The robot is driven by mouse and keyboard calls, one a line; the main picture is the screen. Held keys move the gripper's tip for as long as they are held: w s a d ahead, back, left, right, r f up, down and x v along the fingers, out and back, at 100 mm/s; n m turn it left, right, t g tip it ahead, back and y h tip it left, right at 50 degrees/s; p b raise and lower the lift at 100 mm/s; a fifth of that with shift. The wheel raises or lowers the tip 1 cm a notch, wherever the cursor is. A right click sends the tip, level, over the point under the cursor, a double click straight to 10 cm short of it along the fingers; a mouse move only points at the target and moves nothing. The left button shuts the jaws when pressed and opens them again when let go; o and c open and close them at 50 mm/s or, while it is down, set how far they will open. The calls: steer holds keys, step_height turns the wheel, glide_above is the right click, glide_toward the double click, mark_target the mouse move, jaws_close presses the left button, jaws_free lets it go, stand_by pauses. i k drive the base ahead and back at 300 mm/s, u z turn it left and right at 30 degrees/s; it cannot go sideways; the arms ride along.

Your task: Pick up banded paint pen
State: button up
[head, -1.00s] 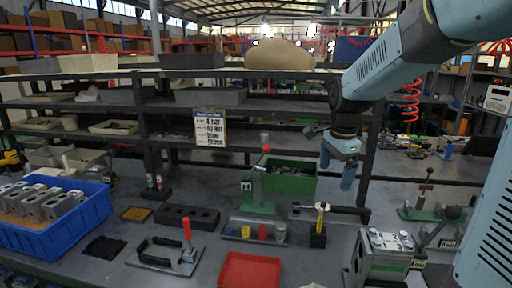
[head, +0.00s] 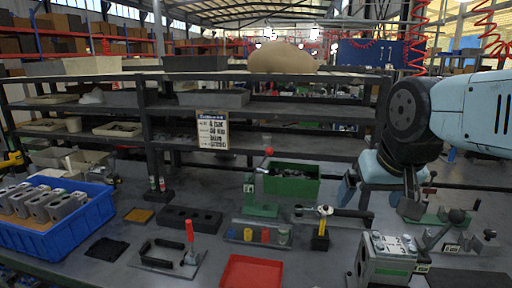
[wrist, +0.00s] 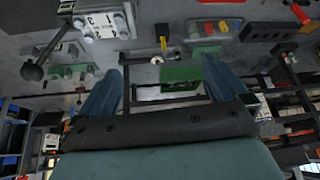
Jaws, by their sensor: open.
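Two slim upright pen-like items with red and pale bands (head: 156,184) stand together in a dark holder (head: 157,196) left of centre. They are too small to tell which might be the banded paint pen. A yellow upright item with a pale top (head: 322,222) stands in a black block (head: 320,243) right of centre. It also shows in the wrist view (wrist: 163,45). My gripper (head: 379,194) is open and empty above the right part of the bench, right of and behind the yellow item. Its spread fingers show in the wrist view (wrist: 163,82).
A blue crate (head: 85,215) of metal blocks stands at the left, a red tray (head: 252,272) at the front. A green bin (head: 292,181) and press (head: 262,195) stand mid-bench. A grey valve block (head: 388,264) sits front right. Shelving (head: 150,130) closes the back.

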mark_target(322, 226)
steer(key=z, duration=0.85)
steer(key=k, duration=1)
steer(key=u, duration=0.9)
steer(key=i, duration=1)
steer(key=z, duration=0.05)
